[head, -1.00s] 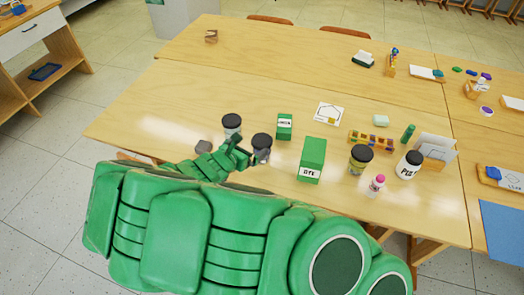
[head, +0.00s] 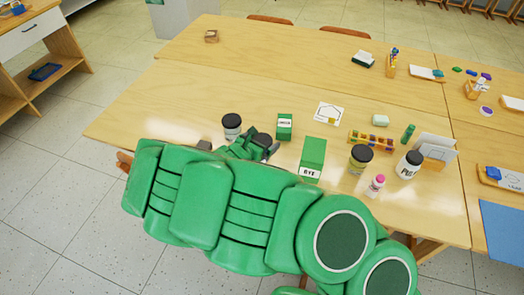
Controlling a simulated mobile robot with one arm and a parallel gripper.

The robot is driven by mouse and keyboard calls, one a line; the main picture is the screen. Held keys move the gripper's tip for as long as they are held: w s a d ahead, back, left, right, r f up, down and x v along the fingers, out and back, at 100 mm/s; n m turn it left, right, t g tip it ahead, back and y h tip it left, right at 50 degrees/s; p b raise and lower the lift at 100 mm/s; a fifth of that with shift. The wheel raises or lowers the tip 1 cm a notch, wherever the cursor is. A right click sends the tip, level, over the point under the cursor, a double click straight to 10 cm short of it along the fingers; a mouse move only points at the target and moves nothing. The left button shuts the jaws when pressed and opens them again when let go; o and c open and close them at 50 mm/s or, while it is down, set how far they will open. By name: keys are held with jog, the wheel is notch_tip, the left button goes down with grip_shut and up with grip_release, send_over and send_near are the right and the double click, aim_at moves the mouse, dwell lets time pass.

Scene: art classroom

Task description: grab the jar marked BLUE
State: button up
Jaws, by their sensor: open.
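No label reading BLUE can be made out in the head view. A pale jar with a black lid (head: 231,126) stands upright near the table's front left. A second dark-lidded jar (head: 262,139) stands just right of it, mostly hidden behind my gripper (head: 268,151). My gripper is open, with its dark fingers at this second jar; whether they touch it or sit around it I cannot tell. A third black-lidded jar (head: 360,158), olive-toned, stands farther right, its label unreadable.
A white jar (head: 409,165), a pink-capped bottle (head: 376,185) and a paint rack (head: 371,141) are farther right. The table's left end (head: 140,115) is clear.

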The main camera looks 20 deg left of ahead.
jog(key=c, duration=1.5)
jog(key=shift+c, duration=0.2)
